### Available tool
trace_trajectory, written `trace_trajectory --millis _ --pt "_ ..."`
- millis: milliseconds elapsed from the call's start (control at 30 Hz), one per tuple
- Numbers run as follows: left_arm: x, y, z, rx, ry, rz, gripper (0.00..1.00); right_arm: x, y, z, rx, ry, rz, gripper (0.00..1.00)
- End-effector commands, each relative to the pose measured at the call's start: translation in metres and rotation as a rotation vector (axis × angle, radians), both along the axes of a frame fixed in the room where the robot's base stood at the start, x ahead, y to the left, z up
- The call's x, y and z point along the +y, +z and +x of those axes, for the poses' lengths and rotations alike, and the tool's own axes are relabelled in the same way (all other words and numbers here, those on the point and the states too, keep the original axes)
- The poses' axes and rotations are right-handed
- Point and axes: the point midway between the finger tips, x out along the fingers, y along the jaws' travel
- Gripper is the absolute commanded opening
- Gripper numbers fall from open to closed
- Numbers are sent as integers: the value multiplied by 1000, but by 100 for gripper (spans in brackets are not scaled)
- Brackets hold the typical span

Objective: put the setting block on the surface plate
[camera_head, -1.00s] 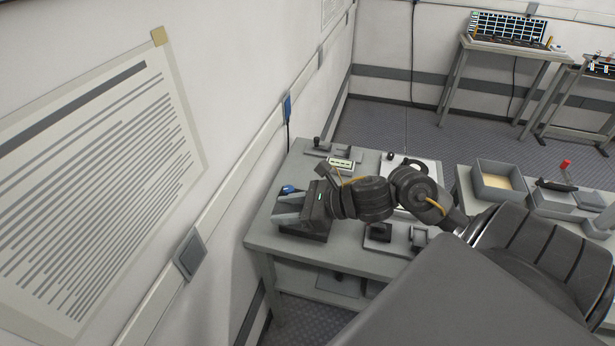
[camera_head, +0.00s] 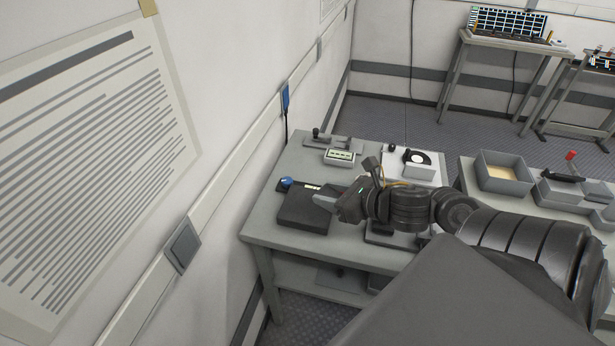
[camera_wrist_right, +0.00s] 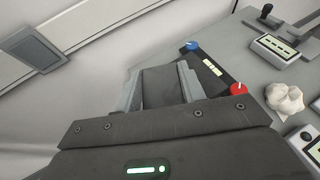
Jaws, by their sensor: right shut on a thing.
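My right gripper (camera_head: 325,203) reaches in from the right over the near-left table, just right of a flat black box. In the right wrist view its pale fingers (camera_wrist_right: 160,88) are shut on a dark grey block (camera_wrist_right: 165,85), which I take for the setting block. The block is hard to tell from the dark surface behind it, and in the head view the gripper hides it. My left gripper is not in view.
The black box (camera_head: 303,212) has a blue knob (camera_head: 287,183); a red knob (camera_wrist_right: 238,88) shows in the wrist view. An open grey tray (camera_head: 505,188) stands on the right table.

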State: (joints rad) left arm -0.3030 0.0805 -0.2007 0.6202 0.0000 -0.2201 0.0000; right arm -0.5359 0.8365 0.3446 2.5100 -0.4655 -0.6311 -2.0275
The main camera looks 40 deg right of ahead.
Motion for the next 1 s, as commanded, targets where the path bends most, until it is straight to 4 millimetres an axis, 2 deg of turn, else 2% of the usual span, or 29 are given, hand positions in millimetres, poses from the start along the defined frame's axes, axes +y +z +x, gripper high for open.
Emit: trace_trajectory --millis 33,367,500,700,833,1000 --pt "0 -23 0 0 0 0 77 -1 -12 9 -10 4 -6 0" --pt "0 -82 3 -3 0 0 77 -9 -24 43 -11 -1 -5 0" --pt "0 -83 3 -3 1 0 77 -14 -31 67 -9 -8 6 0" --pt "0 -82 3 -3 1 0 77 -18 -61 92 -6 -7 11 0" --pt "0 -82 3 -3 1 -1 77 -19 -73 102 -7 -5 7 0" --pt "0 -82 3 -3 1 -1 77 -21 -78 106 -7 -4 4 0"
